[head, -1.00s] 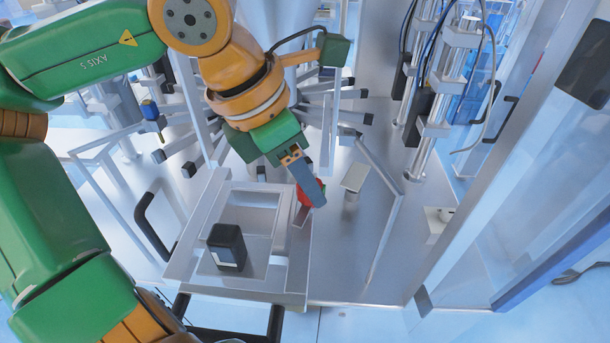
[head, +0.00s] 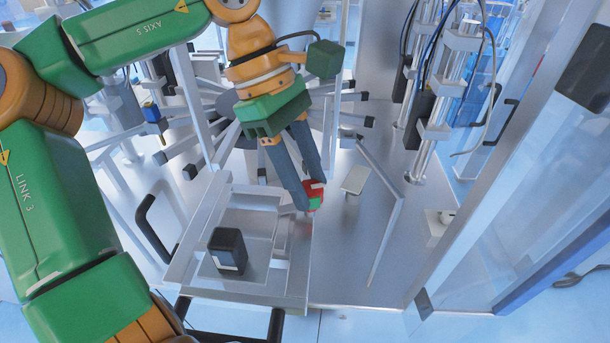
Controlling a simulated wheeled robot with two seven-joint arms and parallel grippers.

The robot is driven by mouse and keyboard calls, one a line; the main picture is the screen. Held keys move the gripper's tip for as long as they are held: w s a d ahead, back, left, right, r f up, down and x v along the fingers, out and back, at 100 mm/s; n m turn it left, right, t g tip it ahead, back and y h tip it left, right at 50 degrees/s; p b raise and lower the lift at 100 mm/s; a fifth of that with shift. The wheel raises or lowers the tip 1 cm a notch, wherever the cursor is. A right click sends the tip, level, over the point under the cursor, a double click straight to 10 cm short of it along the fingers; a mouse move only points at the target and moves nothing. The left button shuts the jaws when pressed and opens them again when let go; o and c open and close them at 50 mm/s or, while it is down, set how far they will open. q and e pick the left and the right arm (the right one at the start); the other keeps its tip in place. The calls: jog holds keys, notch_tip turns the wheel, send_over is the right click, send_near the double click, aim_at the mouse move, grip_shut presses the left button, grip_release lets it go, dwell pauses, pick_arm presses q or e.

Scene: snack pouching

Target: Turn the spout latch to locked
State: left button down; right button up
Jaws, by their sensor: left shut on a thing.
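The spout latch (head: 315,187) is a small red piece with a little green showing, at the right edge of the pale metal frame in the middle of the head view. My left gripper (head: 310,196) reaches down to it from above. Its two long grey fingers are shut on the latch, one on each side, and hide part of it. I cannot read from this view which position the latch is in. My right gripper is not in view.
A black box (head: 227,250) with a pale label stands on the metal frame (head: 180,268). A black handle (head: 150,220) is on its left. A small metal plate (head: 355,180) and an upright panel (head: 386,240) stand to the right. Metal arms radiate behind.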

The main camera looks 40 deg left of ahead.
pick_arm(q)
jog(key=shift+w+m+g, duration=0.1)
jog(key=shift+m+g, duration=0.7)
jog(key=shift+m, duration=1.1)
jog(key=shift+c, duration=2.1)
grip_release()
jog(key=shift+r, duration=0.1)
